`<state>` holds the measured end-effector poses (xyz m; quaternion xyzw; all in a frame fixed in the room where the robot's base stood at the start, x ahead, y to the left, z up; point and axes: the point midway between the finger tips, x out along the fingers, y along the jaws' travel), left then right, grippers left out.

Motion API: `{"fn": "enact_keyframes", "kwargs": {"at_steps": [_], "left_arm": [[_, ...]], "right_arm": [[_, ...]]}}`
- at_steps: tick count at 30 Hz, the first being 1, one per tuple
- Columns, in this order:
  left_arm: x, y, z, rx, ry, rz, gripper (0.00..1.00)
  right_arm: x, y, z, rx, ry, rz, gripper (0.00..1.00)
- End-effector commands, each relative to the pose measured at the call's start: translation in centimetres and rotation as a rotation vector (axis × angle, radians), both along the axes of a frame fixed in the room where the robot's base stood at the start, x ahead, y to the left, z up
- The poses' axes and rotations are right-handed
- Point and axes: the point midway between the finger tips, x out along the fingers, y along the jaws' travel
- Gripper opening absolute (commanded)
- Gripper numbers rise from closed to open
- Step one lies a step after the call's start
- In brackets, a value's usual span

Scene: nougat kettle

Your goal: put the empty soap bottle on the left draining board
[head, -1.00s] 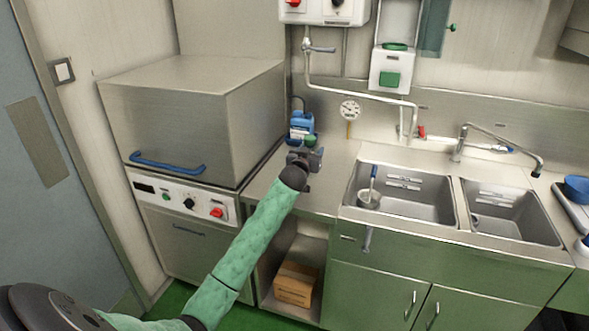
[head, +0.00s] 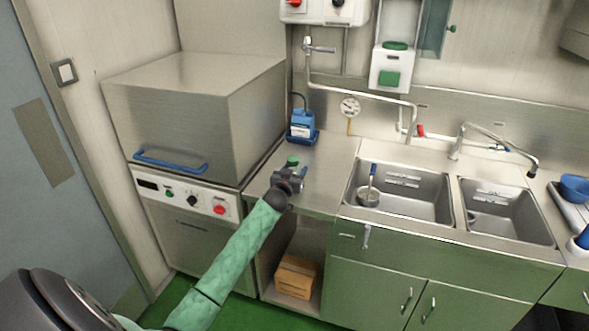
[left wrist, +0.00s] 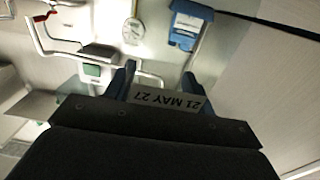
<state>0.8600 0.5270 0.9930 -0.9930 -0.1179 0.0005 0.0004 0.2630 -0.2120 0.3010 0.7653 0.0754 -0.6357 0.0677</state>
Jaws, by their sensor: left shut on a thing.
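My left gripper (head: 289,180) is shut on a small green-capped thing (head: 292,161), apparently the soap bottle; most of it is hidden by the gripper. In the left wrist view, a pale face printed "21 MAY 27" (left wrist: 168,100) shows between the fingertips (left wrist: 160,84). The steel draining board (head: 328,165) lies left of the sinks. The gripper is over or near its front left part; I cannot tell the height or whether the bottle touches the board. My right gripper is not in view.
A blue device (head: 301,126) stands at the board's back left, beside the big steel machine (head: 190,110). The left sink (head: 410,195) holds a small pot (head: 369,197) with a blue handle. A pipe and dial gauge (head: 350,106) are behind. The board's middle is clear.

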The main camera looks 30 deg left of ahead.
Motion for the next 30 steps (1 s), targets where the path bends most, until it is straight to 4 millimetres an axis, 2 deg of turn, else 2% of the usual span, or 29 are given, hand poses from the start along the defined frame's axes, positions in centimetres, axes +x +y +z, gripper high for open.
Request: {"fn": "enact_keyframes", "kwargs": {"at_steps": [11,12,15,27,30], "left_arm": [[0.0,0.01,-0.36,0.0,-0.001,0.0,0.32],[0.01,0.01,-0.31,0.0,-0.001,0.0,0.58],[0.0,0.01,-0.29,0.0,-0.001,0.0,0.76],[0.0,0.01,0.09,0.0,-0.001,0.0,0.76],[-0.66,-0.17,-0.21,0.0,0.0,-0.001,0.76]], "right_arm": [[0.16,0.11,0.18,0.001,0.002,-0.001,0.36],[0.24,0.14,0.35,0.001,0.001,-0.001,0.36],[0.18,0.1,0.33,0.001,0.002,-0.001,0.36],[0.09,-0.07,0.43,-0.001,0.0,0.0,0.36],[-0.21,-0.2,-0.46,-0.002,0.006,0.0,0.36]]}}
